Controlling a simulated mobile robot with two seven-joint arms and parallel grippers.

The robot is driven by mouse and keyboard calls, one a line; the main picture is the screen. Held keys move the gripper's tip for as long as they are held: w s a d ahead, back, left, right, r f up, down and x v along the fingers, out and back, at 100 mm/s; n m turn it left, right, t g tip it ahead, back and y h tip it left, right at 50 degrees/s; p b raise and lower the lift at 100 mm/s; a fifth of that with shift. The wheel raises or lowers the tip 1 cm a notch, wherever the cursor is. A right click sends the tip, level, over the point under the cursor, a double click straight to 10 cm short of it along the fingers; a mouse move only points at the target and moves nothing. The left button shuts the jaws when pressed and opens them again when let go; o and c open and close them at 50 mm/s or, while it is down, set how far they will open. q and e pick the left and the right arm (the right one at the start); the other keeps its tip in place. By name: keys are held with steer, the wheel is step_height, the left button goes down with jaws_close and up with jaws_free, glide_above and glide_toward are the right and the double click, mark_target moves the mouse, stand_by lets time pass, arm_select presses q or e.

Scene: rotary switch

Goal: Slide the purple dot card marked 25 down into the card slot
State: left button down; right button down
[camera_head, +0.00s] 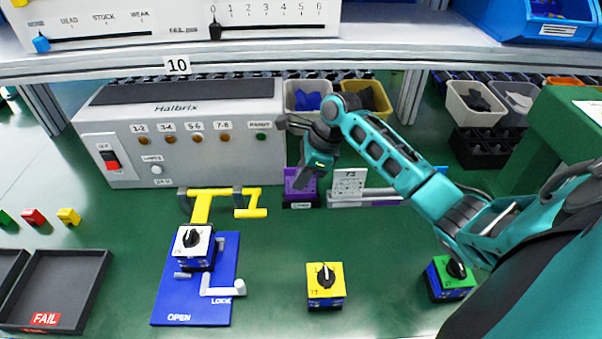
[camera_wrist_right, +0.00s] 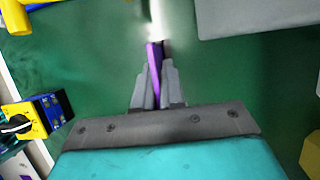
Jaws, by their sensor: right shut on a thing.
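The purple card (camera_head: 291,190) stands upright at the foot of the grey Halbrix tester, partly hidden by my right gripper (camera_head: 304,179). The gripper is shut on it. In the right wrist view the purple card (camera_wrist_right: 154,60) shows edge-on between the grey fingers of the right gripper (camera_wrist_right: 157,78). A small black holder with a pale label, the card slot (camera_head: 300,205), is directly under the card. I cannot tell whether the card's lower edge is inside it. The card's number is not readable. My left gripper is not in view.
A white card marked 73 (camera_head: 349,186) stands in a grey holder just right. The Halbrix tester (camera_head: 190,140) is behind left. A yellow clamp (camera_head: 202,205) and blue board (camera_head: 211,300) lie left. A yellow switch block (camera_head: 325,287) stands in front, with free green table around it.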

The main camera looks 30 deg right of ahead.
steer(key=shift+f, duration=0.4)
steer(key=c, duration=1.1)
jaws_free()
steer(key=shift+c, duration=0.2)
steer(key=v, duration=1.3)
steer(key=shift+a+r, duration=0.1)
step_height(320, 180, up, 9)
